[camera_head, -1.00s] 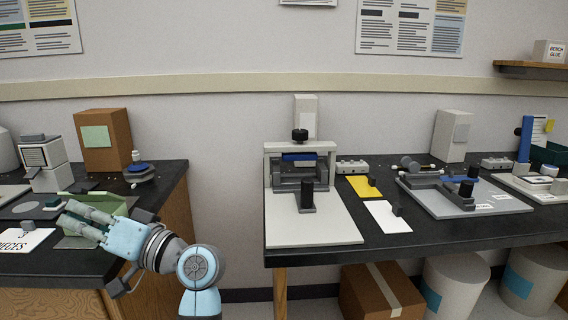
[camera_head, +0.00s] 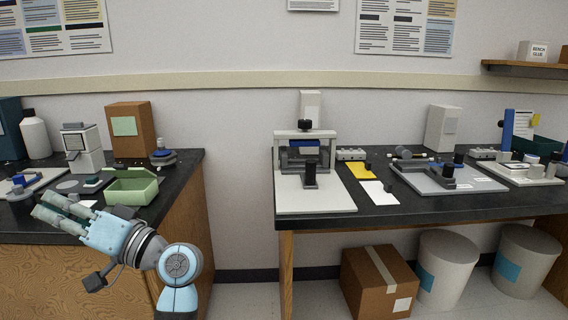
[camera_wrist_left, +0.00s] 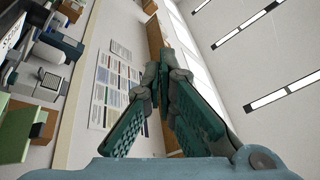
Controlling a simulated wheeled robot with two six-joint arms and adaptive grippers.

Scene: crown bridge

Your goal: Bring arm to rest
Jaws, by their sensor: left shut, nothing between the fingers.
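My left gripper (camera_head: 50,212) shows at the lower left of the head view, in front of the left bench's front edge. Its fingers point left, and it is shut and empty. In the left wrist view its two green-padded fingers (camera_wrist_left: 165,75) come together at the far end with nothing between them. They point toward the wall and ceiling, clear of any object. My right gripper is in neither view.
The left bench (camera_head: 185,175) holds a green open box (camera_head: 130,187), a brown box (camera_head: 130,132) and a white device (camera_head: 82,150). The right bench (camera_head: 420,210) carries a press and several fixtures. A floor gap lies between the benches. A carton (camera_head: 378,283) and bins stand below.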

